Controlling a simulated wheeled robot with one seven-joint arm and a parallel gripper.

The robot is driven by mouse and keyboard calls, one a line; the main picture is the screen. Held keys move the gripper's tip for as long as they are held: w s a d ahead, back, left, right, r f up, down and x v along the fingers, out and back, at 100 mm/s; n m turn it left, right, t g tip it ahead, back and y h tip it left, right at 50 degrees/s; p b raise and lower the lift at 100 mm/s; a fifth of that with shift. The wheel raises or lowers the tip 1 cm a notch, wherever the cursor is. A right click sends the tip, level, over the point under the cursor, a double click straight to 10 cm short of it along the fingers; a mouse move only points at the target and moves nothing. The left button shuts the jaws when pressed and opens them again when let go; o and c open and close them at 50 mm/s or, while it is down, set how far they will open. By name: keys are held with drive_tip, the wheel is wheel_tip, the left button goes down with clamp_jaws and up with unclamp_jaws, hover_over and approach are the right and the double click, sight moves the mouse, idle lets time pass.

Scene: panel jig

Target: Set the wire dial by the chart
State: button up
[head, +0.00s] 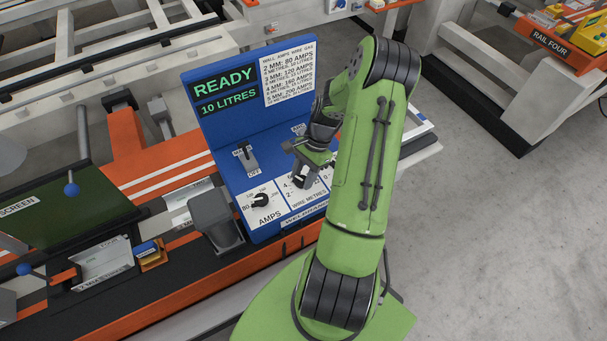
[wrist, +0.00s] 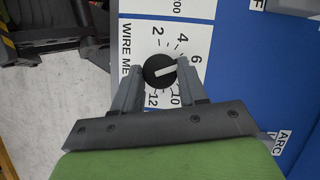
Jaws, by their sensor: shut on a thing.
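The wire dial (wrist: 160,72) is a round black knob with a white pointer, on a white scale marked 2, 4, 6, 10 and 12. Its pointer is near the 6. My gripper (wrist: 158,68) is shut on the dial, one finger on each side; the right finger hides part of the scale. In the head view my gripper (head: 307,168) is over the wire scale and hides the dial. The chart (head: 288,75) on the blue panel (head: 225,127) lists wall, amps, wire and gas, with rows from 2 MM to 5 MM; its smaller lines are hard to read.
A display (head: 226,92) reads READY, 10 LITRES. The amps dial (head: 261,199) is left of the wire scale, with a lever switch (head: 246,157) above it. A labelled plate (head: 105,265) and a dark green screen (head: 75,210) stand at left. Open floor is at right.

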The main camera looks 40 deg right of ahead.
drive_tip(key=n, duration=0.2)
drive_tip(key=n+g, duration=0.1)
drive_tip(key=shift+w+n, duration=0.2)
drive_tip(key=shift+n, duration=0.2)
drive_tip(key=shift+w+n+g+h+b, duration=0.1)
drive_tip(key=shift+n+g+h+b, duration=0.2)
drive_tip(key=shift+n+g+b, duration=0.8)
drive_tip(key=shift+n+t+p, duration=0.3)
drive_tip(key=shift+n+p, duration=0.25)
drive_tip(key=shift+n, duration=0.05)
drive_tip(key=o, duration=1)
drive_tip(key=shift+o, duration=0.2)
drive_tip(key=p+v, duration=0.1)
drive_tip(key=v, duration=1.4)
drive_tip(key=shift+r, duration=0.4)
drive_tip(key=shift+w, duration=0.1)
